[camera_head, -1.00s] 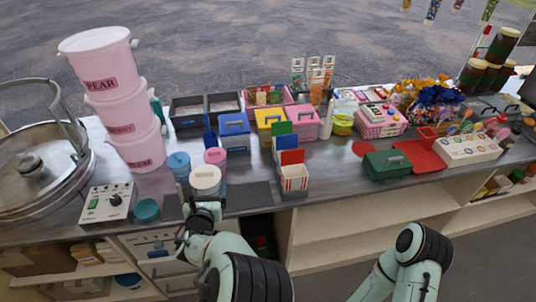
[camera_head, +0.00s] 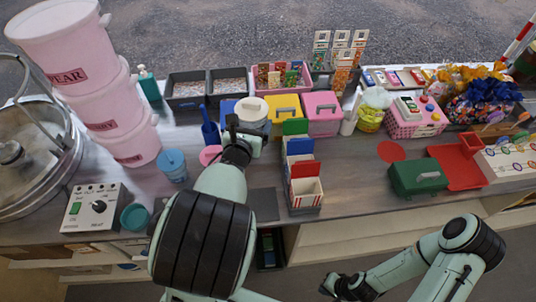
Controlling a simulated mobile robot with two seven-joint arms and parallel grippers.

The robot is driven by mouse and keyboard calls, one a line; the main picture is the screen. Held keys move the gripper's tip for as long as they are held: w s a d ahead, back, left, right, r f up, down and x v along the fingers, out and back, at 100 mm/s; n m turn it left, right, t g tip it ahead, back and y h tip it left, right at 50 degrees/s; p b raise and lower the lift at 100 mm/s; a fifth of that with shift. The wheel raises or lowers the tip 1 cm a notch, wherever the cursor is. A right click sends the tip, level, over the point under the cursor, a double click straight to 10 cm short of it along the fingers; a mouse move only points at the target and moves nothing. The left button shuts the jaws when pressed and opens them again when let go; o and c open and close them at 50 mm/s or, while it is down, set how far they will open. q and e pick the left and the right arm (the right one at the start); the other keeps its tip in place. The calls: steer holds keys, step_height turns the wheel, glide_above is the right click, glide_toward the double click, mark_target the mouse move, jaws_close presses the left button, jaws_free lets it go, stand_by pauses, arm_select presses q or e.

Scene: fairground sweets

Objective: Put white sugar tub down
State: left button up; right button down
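The white sugar tub (camera_head: 252,108) has a pale lid and appears upright. It is in front of the blue lidded box (camera_head: 227,109) and beside the yellow box (camera_head: 283,109), partly covering the blue one. My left gripper (camera_head: 240,136) is at the tub's near side and appears shut on it; the wrist hides the fingers. I cannot tell whether the tub's base touches anything. My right gripper (camera_head: 331,286) is low in front of the counter, away from the tub, and its finger opening is unclear.
A blue tub (camera_head: 173,167) and a pink-lidded tub (camera_head: 209,155) stand left of my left wrist. A rack of coloured cards (camera_head: 297,150) with a striped box (camera_head: 306,190) stands to its right. Stacked pink buckets (camera_head: 115,120) rise at left. Bare counter (camera_head: 350,175) lies right of the rack.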

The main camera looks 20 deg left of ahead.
arm_select(q)
steer(key=shift+w+d, duration=0.1)
steer(key=shift+w, duration=0.25)
steer(key=shift+f+b, duration=3.2)
steer(key=shift+f, duration=6.6)
arm_select(e)
steer(key=s+f, duration=0.6)
steer(key=f, duration=0.2)
steer(key=shift+s+f+g, duration=0.2)
steer(key=shift+s+g, duration=0.15)
steer(key=shift+g, duration=0.05)
